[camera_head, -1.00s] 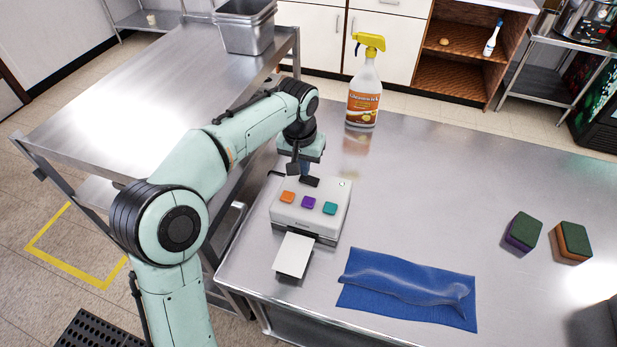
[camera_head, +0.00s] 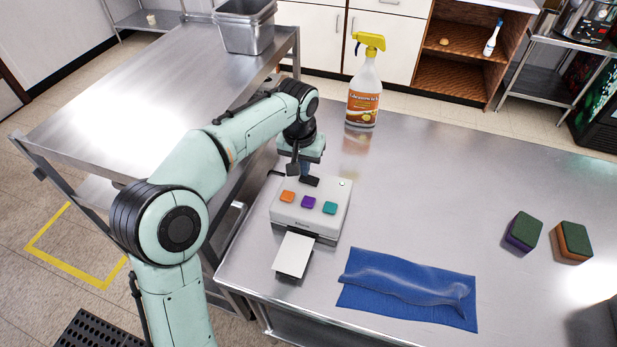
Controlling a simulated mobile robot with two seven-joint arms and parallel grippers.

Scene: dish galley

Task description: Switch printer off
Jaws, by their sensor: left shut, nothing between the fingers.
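The printer (camera_head: 311,216) is a small pale grey box on the steel table, with an orange, a purple and a teal button on top. A small round light or button (camera_head: 342,183) sits at its back right corner. A white paper sheet (camera_head: 294,255) sticks out of its front. My left gripper (camera_head: 309,181) is shut and empty, pointing down at the printer's back top edge. The fingers hide part of that edge, and I cannot tell whether they touch it. My right gripper is out of view.
A blue cloth (camera_head: 408,288) lies in front of the printer to the right. A spray bottle (camera_head: 363,95) stands behind it. Two sponges (camera_head: 523,231) (camera_head: 573,242) lie at the right. The table's middle is clear. A steel cart (camera_head: 120,100) stands at the left.

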